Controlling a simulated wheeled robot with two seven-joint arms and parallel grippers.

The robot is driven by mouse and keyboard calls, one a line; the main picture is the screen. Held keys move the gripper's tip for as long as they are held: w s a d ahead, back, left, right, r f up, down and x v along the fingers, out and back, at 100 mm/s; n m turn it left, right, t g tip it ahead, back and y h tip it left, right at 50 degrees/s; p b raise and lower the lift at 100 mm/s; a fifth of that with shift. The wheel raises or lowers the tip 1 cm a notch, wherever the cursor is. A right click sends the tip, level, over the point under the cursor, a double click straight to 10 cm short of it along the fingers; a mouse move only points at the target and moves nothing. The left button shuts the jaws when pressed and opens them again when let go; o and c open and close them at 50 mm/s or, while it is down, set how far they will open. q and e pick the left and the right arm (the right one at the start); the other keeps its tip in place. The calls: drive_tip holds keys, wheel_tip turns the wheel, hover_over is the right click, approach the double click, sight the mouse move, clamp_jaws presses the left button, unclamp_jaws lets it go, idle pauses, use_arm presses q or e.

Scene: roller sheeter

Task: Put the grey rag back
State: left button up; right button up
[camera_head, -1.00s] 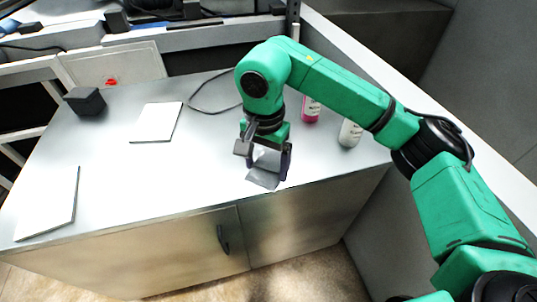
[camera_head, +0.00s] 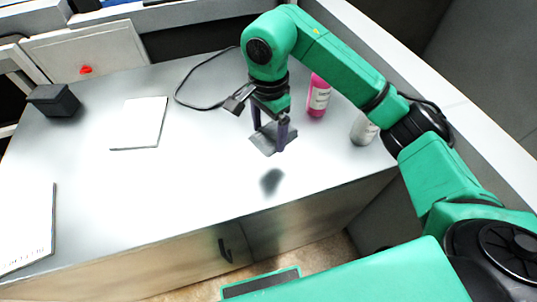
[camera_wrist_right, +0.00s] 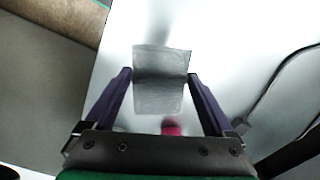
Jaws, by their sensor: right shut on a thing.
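The grey rag (camera_head: 268,140) hangs from my right gripper (camera_head: 270,122) above the metal worktop (camera_head: 200,180). A dark shadow lies on the worktop below it, apart from it. In the right wrist view the rag (camera_wrist_right: 160,82) spreads flat between the two dark fingers of my right gripper (camera_wrist_right: 160,80), with a fold across its middle. The gripper is shut on the rag. My left gripper is not in view.
A pink bottle (camera_head: 318,100) and a white bottle (camera_head: 362,130) stand right of the gripper. A black cable (camera_head: 185,92) lies behind it. A white pad (camera_head: 138,125), a black box (camera_head: 54,101) and a booklet (camera_head: 30,235) are to the left. The worktop's front middle is clear.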

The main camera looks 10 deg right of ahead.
drive_tip(key=p, duration=0.1)
hover_over(268, 163)
wheel_tip(268, 163, down, 5)
drive_tip(key=shift+f, duration=0.15)
wheel_tip(268, 163, down, 5)
drive_tip(key=shift+f+p, duration=0.1)
drive_tip(key=shift+p, duration=0.6)
drive_tip(key=shift+f, duration=0.1)
drive_tip(key=shift+w+f, duration=0.1)
drive_tip(key=o, duration=1.2)
drive_tip(key=shift+c, duration=0.2)
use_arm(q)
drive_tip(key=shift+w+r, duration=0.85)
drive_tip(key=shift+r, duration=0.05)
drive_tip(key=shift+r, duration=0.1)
